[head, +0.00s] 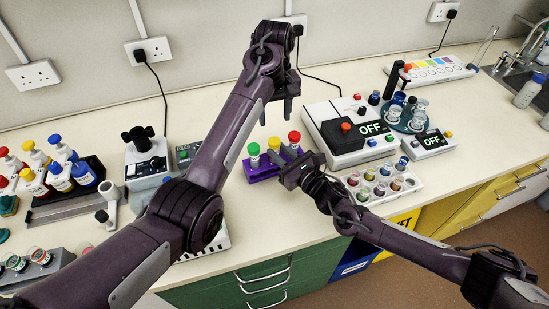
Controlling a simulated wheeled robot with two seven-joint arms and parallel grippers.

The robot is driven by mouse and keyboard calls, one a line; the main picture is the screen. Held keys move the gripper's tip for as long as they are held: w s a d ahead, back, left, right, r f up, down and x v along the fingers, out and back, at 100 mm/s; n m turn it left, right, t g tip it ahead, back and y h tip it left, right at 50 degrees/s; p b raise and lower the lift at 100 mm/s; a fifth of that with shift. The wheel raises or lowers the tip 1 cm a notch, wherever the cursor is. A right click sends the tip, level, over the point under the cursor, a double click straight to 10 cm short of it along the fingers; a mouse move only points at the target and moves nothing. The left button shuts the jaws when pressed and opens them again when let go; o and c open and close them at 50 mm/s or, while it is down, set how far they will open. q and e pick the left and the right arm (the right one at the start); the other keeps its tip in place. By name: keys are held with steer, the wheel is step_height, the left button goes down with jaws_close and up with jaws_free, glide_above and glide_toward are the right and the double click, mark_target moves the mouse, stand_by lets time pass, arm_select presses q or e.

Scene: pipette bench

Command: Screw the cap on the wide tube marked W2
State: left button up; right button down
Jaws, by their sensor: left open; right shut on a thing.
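A purple rack (262,173) stands mid-bench and holds tubes with a green cap (253,149), a yellow cap (274,143) and a red cap (294,137). I cannot read a W2 mark on any tube. My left gripper (277,112) points down, open and empty, above and behind the rack. My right gripper (295,168) is at the rack's right front side, below the red cap in the picture. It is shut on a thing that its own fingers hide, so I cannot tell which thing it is.
A white device reading OFF (345,130) stands right of the rack. A white tray of small vials (408,188) lies in front of it. A blue-green round rack (390,115) is further right. Capped bottles (85,176) stand at the left.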

mark_target(274, 141)
arm_select(q)
steer(key=shift+f, duration=4.05)
steer(key=c, duration=1)
steer(key=m, duration=0.3)
steer(key=shift+c, duration=0.2)
steer(key=o, duration=1.1)
